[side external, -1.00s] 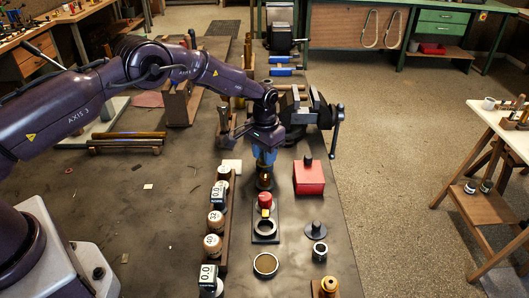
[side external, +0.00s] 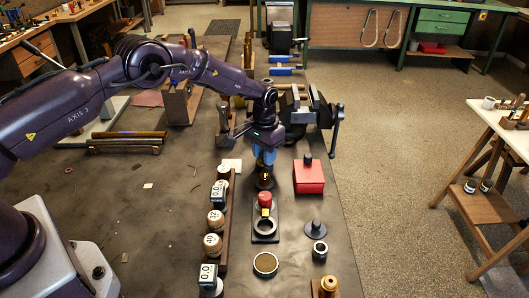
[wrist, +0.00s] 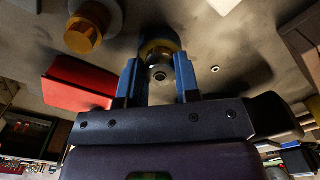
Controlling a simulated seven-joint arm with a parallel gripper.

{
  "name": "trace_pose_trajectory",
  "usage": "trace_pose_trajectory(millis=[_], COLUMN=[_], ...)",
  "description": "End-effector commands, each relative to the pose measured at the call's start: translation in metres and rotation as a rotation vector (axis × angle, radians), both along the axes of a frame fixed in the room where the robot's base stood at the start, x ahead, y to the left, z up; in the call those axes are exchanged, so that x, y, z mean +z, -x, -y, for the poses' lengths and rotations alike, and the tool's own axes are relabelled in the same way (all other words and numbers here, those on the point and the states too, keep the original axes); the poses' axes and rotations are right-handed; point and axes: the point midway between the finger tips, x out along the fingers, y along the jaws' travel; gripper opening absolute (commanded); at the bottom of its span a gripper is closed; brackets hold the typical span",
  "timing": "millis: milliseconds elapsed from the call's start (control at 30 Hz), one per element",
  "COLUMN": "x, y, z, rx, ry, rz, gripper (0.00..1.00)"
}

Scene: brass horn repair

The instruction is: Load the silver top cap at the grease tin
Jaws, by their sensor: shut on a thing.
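My gripper (side external: 265,160) points down over a brass piece with a dark base (side external: 264,181) on the bench. Its blue fingers are shut on a small silver round part, which looks like the silver top cap (wrist: 158,73) in the wrist view. A brass ring shows just behind the cap there; I cannot tell whether the two touch. In the side view the fingers mostly hide the cap. A round tin with a pale rim and brown filling (side external: 265,264), which looks like the grease tin, stands open nearer the camera, well apart from my gripper.
A red box with a dark knob (side external: 309,177) stands right of my gripper. A red-topped part (side external: 265,199) and a dark plate with a ring (side external: 265,229) lie between gripper and tin. A vise (side external: 300,110) stands behind.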

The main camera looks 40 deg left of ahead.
Motion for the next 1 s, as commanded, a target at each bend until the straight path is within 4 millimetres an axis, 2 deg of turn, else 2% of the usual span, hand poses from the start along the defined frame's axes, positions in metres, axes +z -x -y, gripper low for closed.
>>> trace_pose_trajectory(millis=[700, 1000], x=[0.058, 0.069], y=[0.000, 0.001], z=[0.000, 0.000], rx=[0.000, 0.000], ry=[0.000, 0.000], rz=[-0.001, -0.002], gripper=[0.06, 0.06])
